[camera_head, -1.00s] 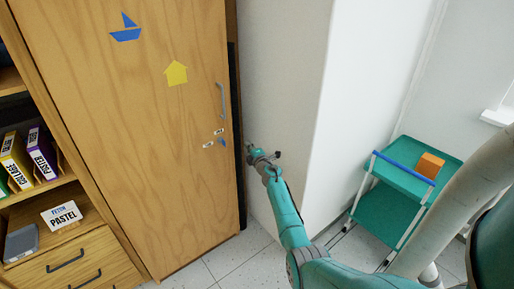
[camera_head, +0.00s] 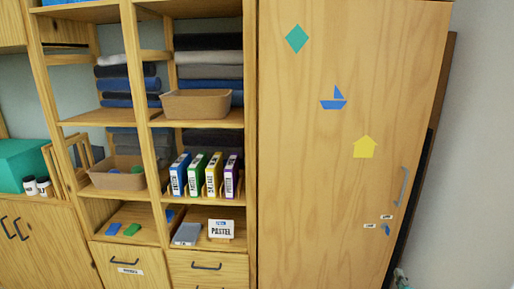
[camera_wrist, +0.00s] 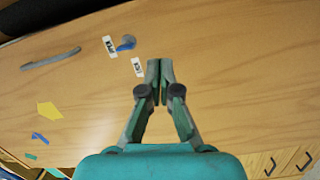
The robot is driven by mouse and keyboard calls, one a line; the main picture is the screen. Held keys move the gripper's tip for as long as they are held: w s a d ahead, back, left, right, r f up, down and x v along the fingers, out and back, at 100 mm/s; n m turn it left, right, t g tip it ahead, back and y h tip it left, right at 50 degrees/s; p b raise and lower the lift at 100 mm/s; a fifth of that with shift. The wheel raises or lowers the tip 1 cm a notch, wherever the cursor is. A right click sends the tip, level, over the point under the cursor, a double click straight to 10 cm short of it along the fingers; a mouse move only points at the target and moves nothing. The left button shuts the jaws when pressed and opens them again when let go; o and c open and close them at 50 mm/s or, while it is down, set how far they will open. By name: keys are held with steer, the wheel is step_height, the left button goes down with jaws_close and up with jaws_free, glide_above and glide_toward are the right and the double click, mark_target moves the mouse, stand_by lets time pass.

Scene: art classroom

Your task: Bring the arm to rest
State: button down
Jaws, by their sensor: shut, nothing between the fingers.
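My gripper (camera_wrist: 160,68) shows in the wrist view with its two fingers together at the tips and nothing between them. It is in front of the tall wooden cabinet door (camera_wrist: 225,70); I cannot tell the exact gap to it. In the head view only a small teal and grey part of my arm's end shows at the bottom right edge, beside the cabinet's lower right side. The rest of my arm is out of that view.
The closed cabinet door has a grey handle (camera_head: 402,187), two small labels and a small blue piece (camera_head: 387,229). Open shelves to its left hold folded cloths, a tan bin (camera_head: 195,104), several coloured binders and a PASTEL sign (camera_head: 221,229). A pale wall stands at right.

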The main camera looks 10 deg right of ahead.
steer(key=s+a+f+m+y, duration=0.1)
steer(key=s+a+f, duration=0.3)
steer(key=a, duration=0.6)
steer(key=s+a+f+m+y, duration=0.1)
steer(key=s+a+f+m, duration=0.2)
steer(key=a, duration=0.7)
steer(key=s+a+m+y, duration=0.1)
steer(key=s+a+y, duration=0.1)
steer(key=s+a, duration=1.2)
steer(key=s+a+r+m+y, duration=0.1)
steer(key=s+a+r+m, duration=0.15)
steer(key=s+a, duration=0.4)
steer(key=s+a+r+m+y, duration=0.1)
steer(key=s+a+r, duration=0.25)
steer(key=s, duration=0.55)
steer(key=s+a+r+m+g+y, duration=0.1)
steer(key=s+a+r+m, duration=0.1)
steer(key=s+r, duration=0.9)
steer(key=shift+s+a+y, duration=0.4)
steer(key=shift+s+a, duration=0.05)
steer(key=shift+a, duration=0.4)
steer(key=shift+r, duration=0.1)
